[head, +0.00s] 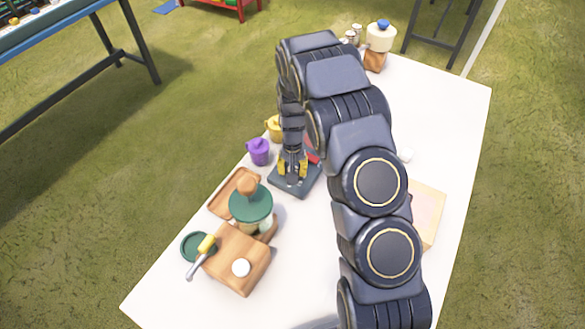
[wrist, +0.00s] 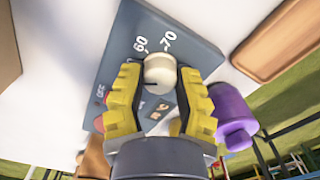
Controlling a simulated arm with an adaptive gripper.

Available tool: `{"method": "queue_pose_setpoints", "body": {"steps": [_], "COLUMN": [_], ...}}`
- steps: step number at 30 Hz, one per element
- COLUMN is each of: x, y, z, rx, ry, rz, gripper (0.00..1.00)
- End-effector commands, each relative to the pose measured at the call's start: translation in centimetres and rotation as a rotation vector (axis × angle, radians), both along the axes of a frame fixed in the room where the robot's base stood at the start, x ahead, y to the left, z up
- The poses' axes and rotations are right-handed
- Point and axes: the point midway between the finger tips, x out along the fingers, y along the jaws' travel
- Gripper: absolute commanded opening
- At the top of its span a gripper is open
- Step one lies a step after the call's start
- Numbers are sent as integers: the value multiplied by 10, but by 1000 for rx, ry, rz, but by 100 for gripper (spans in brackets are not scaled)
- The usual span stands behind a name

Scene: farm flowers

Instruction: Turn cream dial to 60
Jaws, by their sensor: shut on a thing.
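The cream dial (wrist: 160,70) stands on a dark blue-grey panel (wrist: 192,42) in the wrist view. White numbers 60 and 70 are printed on the panel just beyond the dial. No pointer mark on the dial can be made out. My gripper (wrist: 159,75) has its yellow fingers on either side of the dial and is shut on it. In the head view my gripper (head: 293,170) points down onto the panel (head: 290,187), and its fingers hide the dial there.
A purple cup (head: 258,152) and a yellow cup (head: 273,127) stand close to the panel at the table's left edge. A wooden tray (head: 222,204), a green-lidded jar (head: 250,204) and a wooden block (head: 236,268) are nearer. A pale board (head: 427,212) lies right of my arm.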

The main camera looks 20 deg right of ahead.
Motion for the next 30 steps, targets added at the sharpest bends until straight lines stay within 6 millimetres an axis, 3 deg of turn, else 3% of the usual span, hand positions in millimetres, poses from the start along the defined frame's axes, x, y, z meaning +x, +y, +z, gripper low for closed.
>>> {"method": "queue_pose_setpoints", "body": {"steps": [21,30], "x": [-1,-2], "y": [0,0], "z": [-2,-2], "rx": [-1,-1], "ry": [4,4], "rz": [-671,-874], "gripper": [0,0]}}
